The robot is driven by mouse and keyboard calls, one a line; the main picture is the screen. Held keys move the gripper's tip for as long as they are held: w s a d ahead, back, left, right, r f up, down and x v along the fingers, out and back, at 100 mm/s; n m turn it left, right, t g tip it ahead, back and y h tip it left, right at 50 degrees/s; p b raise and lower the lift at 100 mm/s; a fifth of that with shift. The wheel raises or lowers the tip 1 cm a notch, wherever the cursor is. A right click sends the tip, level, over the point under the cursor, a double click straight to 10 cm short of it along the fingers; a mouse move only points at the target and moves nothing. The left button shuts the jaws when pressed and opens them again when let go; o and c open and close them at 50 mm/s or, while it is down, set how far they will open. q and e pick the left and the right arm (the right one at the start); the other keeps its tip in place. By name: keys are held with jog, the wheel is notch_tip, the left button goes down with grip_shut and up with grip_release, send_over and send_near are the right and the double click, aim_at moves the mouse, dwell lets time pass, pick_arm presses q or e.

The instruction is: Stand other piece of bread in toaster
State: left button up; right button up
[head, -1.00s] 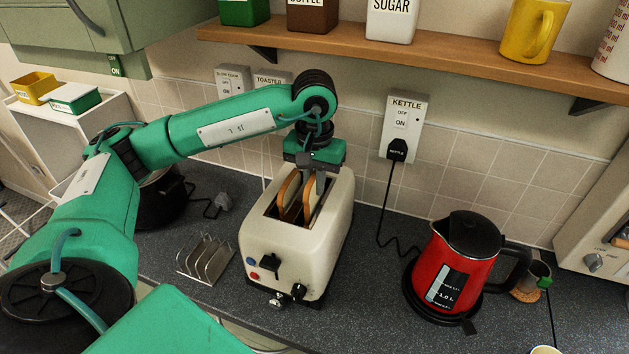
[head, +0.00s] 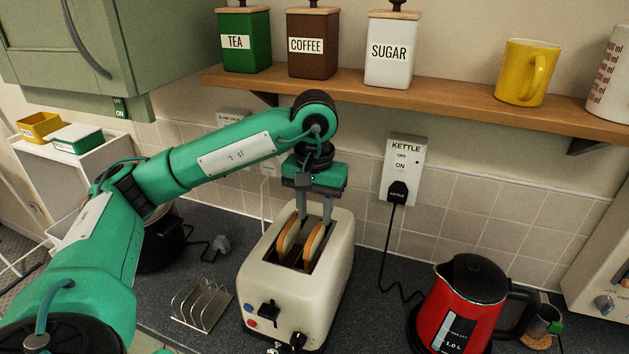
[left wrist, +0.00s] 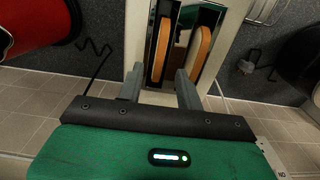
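The cream toaster (head: 270,281) stands on the counter with two slices of bread upright in its slots. The left slice (head: 287,238) and the right slice (head: 313,243) both stick out above the top. My left gripper (head: 314,214) is just above the back end of the toaster, pointing down, with its fingers apart and nothing between them. In the left wrist view, the open fingers (left wrist: 160,86) are near the ends of the two slices, and one slice (left wrist: 163,50) lies ahead of the gap. My right gripper is not in view.
An empty toast rack (head: 202,303) stands left of the toaster. A red kettle (head: 462,312) stands to the right. Above, a wooden shelf (head: 440,98) holds canisters and mugs. The kettle's plug and cord (head: 388,240) hang between toaster and kettle.

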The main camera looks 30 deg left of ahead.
pick_arm(q)
notch_tip(320, 180, up, 10)
jog(key=shift+f, duration=0.2)
dwell(0.3)
dwell(0.6)
